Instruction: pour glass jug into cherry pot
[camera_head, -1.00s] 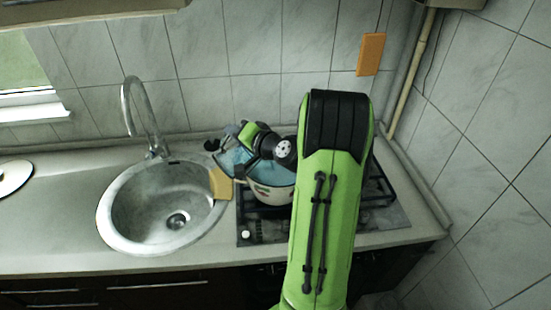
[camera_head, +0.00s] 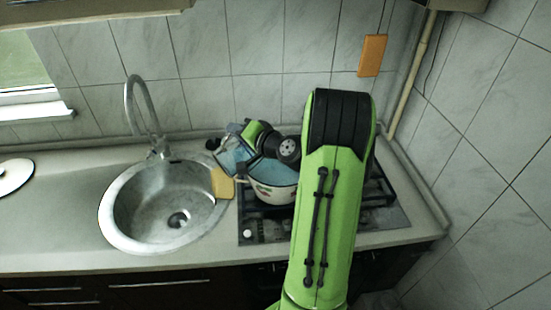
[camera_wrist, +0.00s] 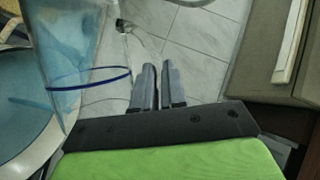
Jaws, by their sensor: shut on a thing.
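The glass jug (camera_head: 233,154) is clear with a bluish tint. It is tilted beside and partly over the left rim of the cherry pot (camera_head: 275,194), a white enamel pot with a blue inside and a fruit pattern. In the wrist view the jug (camera_wrist: 72,45) with a blue band is at the left, above the pot's pale blue inside (camera_wrist: 18,100). My gripper (camera_wrist: 159,85) has its fingers close together, shut on the jug; the gripped part is hard to make out. I cannot see a clear stream. My arm hides the area right of the pot.
The pot stands on a black gas hob (camera_head: 262,230). A steel sink (camera_head: 150,212) with a tall tap (camera_head: 140,105) is to the left. A yellow-orange block (camera_head: 222,184) lies between sink and hob. A white plate-like disc (camera_head: 14,176) lies at far left. The tiled wall is close behind.

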